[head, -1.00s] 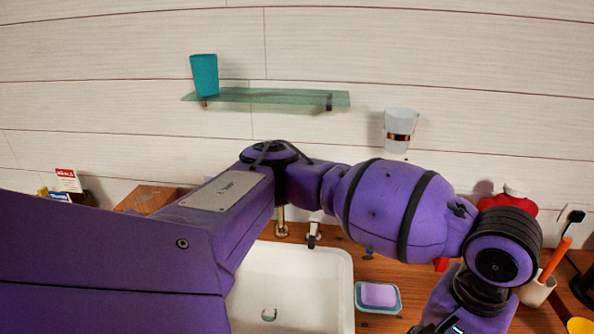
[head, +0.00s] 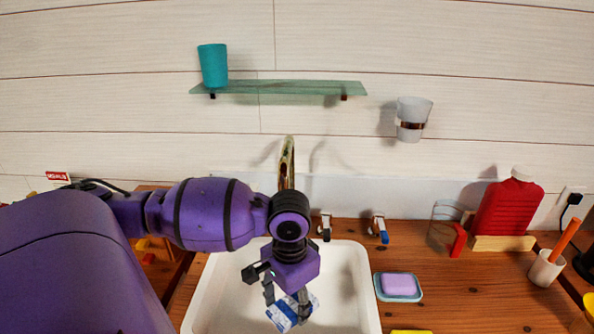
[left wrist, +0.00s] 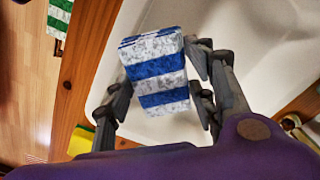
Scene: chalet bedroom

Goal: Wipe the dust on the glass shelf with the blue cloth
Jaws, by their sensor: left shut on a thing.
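The glass shelf (head: 290,88) is a greenish pane on the white plank wall, with a teal cup (head: 213,66) standing on its left end. I cannot make out dust on it from here. My left gripper (head: 290,300) hangs over the white sink, well below the shelf. It is shut on the blue cloth (head: 283,314), which is blue and white striped with grey speckles. The cloth also shows in the left wrist view (left wrist: 155,70), folded between the fingers. My right gripper is not in view.
A gold tap (head: 287,165) rises behind the white sink (head: 352,285). A white cup (head: 412,118) in a wall holder is right of the shelf. A soap dish (head: 398,287), a red bottle (head: 508,208) and a toothbrush cup (head: 545,268) stand on the wooden counter (head: 460,290).

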